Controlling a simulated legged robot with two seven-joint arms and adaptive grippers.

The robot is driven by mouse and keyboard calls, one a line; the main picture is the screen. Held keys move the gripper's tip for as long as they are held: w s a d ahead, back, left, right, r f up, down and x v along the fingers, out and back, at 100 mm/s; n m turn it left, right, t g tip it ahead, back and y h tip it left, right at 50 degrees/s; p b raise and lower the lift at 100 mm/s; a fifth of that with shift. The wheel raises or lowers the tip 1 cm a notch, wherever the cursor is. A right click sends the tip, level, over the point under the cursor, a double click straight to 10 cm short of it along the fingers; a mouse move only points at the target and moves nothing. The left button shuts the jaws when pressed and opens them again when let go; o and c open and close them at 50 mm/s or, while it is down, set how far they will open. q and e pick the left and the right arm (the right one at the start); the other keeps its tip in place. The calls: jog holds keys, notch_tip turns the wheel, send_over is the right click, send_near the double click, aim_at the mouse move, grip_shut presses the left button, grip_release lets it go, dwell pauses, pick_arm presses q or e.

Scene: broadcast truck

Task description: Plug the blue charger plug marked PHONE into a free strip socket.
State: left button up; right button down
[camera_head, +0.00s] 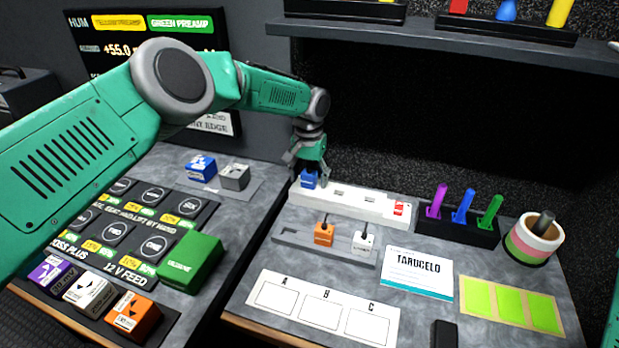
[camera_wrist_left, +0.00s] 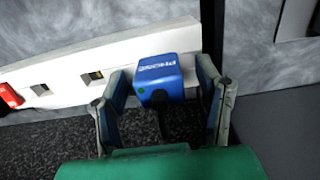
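The blue plug (camera_head: 309,181) sits at the left end of the white power strip (camera_head: 352,207). In the left wrist view the plug (camera_wrist_left: 160,72) reads PHONE, with a small green dot on its near side and a dark cord below. It appears seated on the strip (camera_wrist_left: 130,62); its prongs are hidden. My left gripper (camera_head: 308,170) is at the plug; in the wrist view its fingers (camera_wrist_left: 162,92) stand either side of it with visible gaps. Two open sockets (camera_wrist_left: 95,75) (camera_wrist_left: 41,89) show along the strip. My right gripper is out of view.
A grey holder (camera_head: 290,238) in front of the strip carries an orange plug (camera_head: 324,234) and a white plug (camera_head: 362,243). A red switch (camera_head: 399,208) is at the strip's right end. A pen rack (camera_head: 458,232) and tape rolls (camera_head: 533,240) stand right.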

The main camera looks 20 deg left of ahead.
aim_at(309, 172)
pick_arm(q)
notch_tip(309, 172, up, 7)
jog(key=shift+w+r, duration=0.1)
jog(key=shift+r, duration=0.1)
dwell(0.4)
